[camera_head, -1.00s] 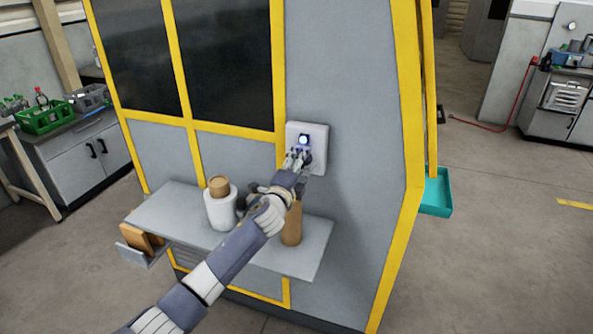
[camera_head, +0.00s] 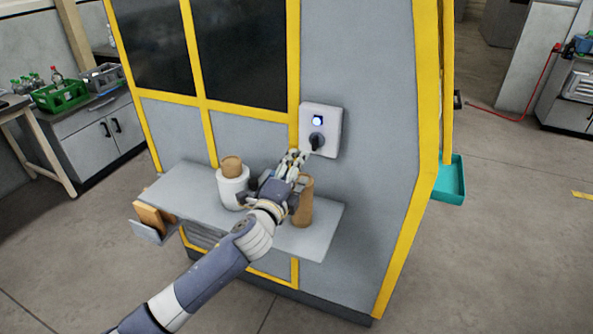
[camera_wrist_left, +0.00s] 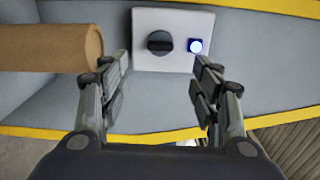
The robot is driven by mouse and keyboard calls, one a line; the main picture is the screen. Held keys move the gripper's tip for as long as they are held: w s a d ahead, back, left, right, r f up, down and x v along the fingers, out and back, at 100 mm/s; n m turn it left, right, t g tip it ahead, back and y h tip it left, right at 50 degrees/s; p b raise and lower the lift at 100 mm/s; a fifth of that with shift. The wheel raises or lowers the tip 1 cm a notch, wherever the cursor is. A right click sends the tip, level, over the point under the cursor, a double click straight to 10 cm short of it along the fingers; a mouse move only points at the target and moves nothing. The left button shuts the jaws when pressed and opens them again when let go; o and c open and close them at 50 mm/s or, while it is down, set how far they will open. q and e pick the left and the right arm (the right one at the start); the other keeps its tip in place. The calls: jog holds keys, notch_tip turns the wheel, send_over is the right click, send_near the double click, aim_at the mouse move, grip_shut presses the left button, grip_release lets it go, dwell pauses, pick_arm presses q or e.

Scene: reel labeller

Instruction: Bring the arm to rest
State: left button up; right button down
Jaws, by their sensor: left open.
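My left gripper (camera_head: 293,160) is in front of the machine's side wall, just below and left of a white control box (camera_head: 333,134). The box carries a black rotary knob (camera_head: 317,142) and a lit blue-white button (camera_head: 318,120). In the left wrist view the gripper (camera_wrist_left: 160,95) is open and empty, its fingers apart. The knob (camera_wrist_left: 160,42) and lit button (camera_wrist_left: 196,46) show beyond the fingers, with a gap to them. My right gripper is in neither view.
A grey shelf (camera_head: 190,188) below the box holds a white roll (camera_head: 232,190) with a brown core and a brown cylinder (camera_head: 304,203), close beside my left gripper. The cylinder (camera_wrist_left: 50,48) also shows in the wrist view. A teal tray (camera_head: 451,182) hangs at the right.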

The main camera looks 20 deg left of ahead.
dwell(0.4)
pick_arm(q)
jog(key=s+f+n+g+y, duration=0.2)
jog(key=s+f+n+g, duration=0.55)
jog(key=s+f, duration=0.6)
jog(key=s+d+f+n+g+h, duration=0.1)
jog(key=s+f+n+g, duration=0.35)
jog(key=s, duration=0.85)
jog(key=s+d+f+n+g+h, duration=0.1)
jog(key=s+d+f+n+g, duration=0.25)
jog(key=s, duration=1.05)
notch_tip(320, 180, down, 25)
jog(key=a, duration=0.2)
jog(key=s+a+f+g, duration=0.1)
jog(key=s+a+f, duration=0.1)
jog(key=s+f, duration=1.5)
jog(key=shift+s+a+n+y, duration=0.3)
jog(key=shift+s+a+n, duration=0.05)
jog(key=shift+s+a, duration=0.1)
